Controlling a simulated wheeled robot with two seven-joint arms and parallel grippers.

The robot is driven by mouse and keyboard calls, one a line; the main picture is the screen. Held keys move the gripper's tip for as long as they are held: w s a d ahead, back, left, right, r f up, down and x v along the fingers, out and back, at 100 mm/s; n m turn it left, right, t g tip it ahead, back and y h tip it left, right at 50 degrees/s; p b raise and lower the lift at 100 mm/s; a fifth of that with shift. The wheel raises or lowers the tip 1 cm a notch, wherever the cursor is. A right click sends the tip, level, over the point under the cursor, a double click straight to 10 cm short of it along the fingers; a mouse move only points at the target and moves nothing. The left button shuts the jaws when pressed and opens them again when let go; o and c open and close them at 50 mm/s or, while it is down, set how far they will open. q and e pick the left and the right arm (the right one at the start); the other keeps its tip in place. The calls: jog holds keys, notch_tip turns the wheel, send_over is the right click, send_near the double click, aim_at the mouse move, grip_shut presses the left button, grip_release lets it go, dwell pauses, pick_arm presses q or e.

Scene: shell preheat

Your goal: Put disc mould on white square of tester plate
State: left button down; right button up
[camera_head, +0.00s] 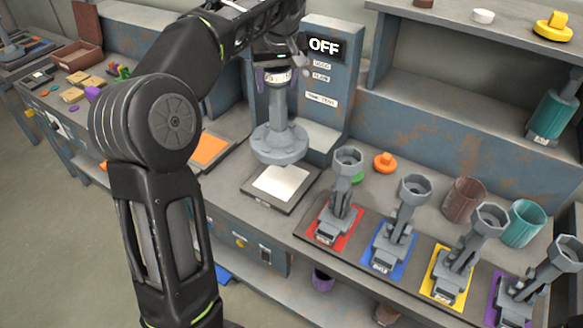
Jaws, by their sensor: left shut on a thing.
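My left gripper (278,76) is shut on the grey disc mould (279,138), near the top of its shaft. The mould hangs upright with its wide round disc at the bottom. The tester plate (258,194) is a dark plate with a white square (281,184). The disc is over the back part of the plate and hides the square's far edge; whether it touches cannot be told. The grey tester (338,90) with an "OFF" sign stands right behind. My right gripper is not in view.
Several grey moulds with cup-like tops stand on red (327,240), blue (377,261), yellow and purple pads to the right. An orange knob-like piece (385,162), a brown cup (463,200) and a teal cup (523,223) stand behind them. An orange pad (209,150) lies left of the plate.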

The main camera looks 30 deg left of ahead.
aim_at(279, 115)
pick_arm(q)
jog(key=shift+w, duration=0.35)
jog(key=shift+s, duration=0.1)
jog(key=shift+s+r, duration=0.1)
jog(key=shift+f, duration=3.15)
jog(key=shift+f+p, duration=0.4)
jog(key=shift+f, duration=1.45)
